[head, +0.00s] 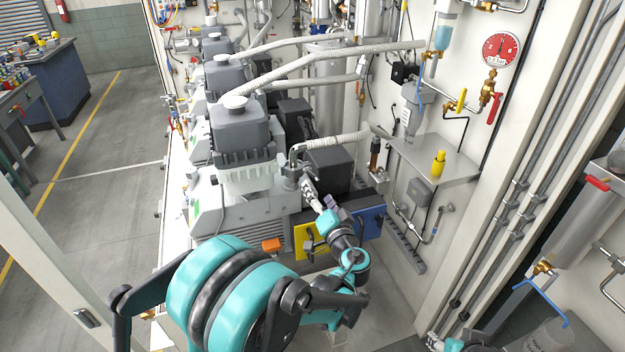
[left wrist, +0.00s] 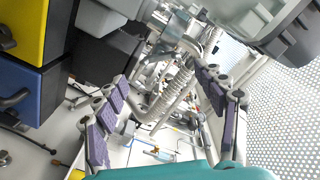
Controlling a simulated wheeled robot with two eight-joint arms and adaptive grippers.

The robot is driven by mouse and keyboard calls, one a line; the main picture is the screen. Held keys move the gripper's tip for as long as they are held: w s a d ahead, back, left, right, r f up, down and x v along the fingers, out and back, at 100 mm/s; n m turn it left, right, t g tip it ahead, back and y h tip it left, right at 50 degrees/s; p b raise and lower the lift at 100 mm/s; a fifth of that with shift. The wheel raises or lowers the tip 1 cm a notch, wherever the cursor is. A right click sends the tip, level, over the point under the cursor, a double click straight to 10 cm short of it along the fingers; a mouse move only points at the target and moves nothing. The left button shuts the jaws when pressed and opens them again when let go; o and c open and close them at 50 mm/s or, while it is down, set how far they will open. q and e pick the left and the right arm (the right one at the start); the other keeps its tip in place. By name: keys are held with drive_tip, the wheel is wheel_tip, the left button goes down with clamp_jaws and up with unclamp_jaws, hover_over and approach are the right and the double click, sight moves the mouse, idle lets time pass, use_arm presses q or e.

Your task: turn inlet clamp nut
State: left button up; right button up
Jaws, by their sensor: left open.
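The nearest grey vacuum pump (head: 240,200) has a metal inlet fitting (head: 291,170) at its upper right, where a ribbed hose (head: 335,141) joins. The clamp nut itself is too small to make out in the head view. My left gripper (head: 308,188) is just right of and below this fitting, apparently close to it. In the left wrist view the metal inlet clamp (left wrist: 183,28) lies beyond the purple-padded fingertips, near the top centre. The left gripper (left wrist: 163,82) is open, with nothing between its pads. Part of my right gripper (head: 438,342) shows at the bottom edge.
A yellow panel (head: 306,240) and a blue panel (head: 370,221) are below my left gripper. A metal shelf (head: 425,160) with a yellow object (head: 438,163) juts from the wall at right. More pumps stand behind. The left floor (head: 110,190) is clear.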

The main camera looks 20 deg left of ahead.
sight(311, 175)
use_arm(q)
drive_tip(key=b+x, duration=0.1)
drive_tip(key=x, duration=0.7)
drive_tip(key=shift+d+r, duration=0.1)
drive_tip(key=shift+d, duration=0.1)
drive_tip(key=c, duration=1.2)
